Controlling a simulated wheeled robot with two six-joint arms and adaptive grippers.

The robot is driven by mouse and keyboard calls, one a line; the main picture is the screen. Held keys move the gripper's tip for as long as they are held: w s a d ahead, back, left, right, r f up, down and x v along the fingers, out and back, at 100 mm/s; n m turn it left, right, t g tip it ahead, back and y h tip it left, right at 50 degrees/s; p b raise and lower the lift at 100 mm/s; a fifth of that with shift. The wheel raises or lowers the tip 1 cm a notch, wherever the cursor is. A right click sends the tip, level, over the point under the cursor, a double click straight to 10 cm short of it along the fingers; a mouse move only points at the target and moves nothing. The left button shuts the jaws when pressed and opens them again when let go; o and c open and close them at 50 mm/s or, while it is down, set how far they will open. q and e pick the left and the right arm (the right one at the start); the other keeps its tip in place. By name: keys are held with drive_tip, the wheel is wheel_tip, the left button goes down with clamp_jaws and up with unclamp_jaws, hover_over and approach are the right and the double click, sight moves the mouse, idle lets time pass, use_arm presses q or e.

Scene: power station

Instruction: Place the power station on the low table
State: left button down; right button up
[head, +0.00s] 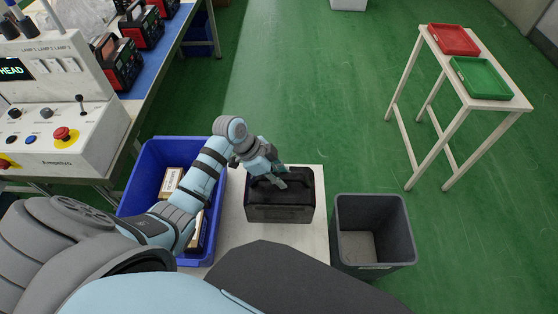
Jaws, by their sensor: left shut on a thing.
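A black power station (280,203) with a handle on top stands upright on the pale low table (235,240), in the middle of the head view. My left arm comes in from the left, and my left gripper (272,181) is shut on the handle at the top of the power station. The fingertips are partly hidden against the dark handle. The power station's underside appears to be on the tabletop; a small gap cannot be ruled out. My right gripper is not in view.
A blue crate (146,166) with boxes is left of the low table, and an empty grey bin (404,228) is right of it. A workbench holds a control panel (65,110) and red-black units (121,62). A stand with red (453,39) and green (481,77) trays is far right.

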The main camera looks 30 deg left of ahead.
sight(280, 191)
use_arm(q)
wheel_tip(280, 191, down, 8)
drive_tip(key=shift+w+d+r+b, duration=0.1)
drive_tip(key=shift+r+b, duration=0.15)
drive_tip(key=shift+b, duration=0.6)
drive_tip(key=c, duration=1.4)
unclamp_jaws()
drive_tip(key=shift+s, duration=0.2)
drive_tip(key=p+v, duration=0.2)
drive_tip(key=v, duration=1)
drive_tip(key=shift+p, duration=0.4)
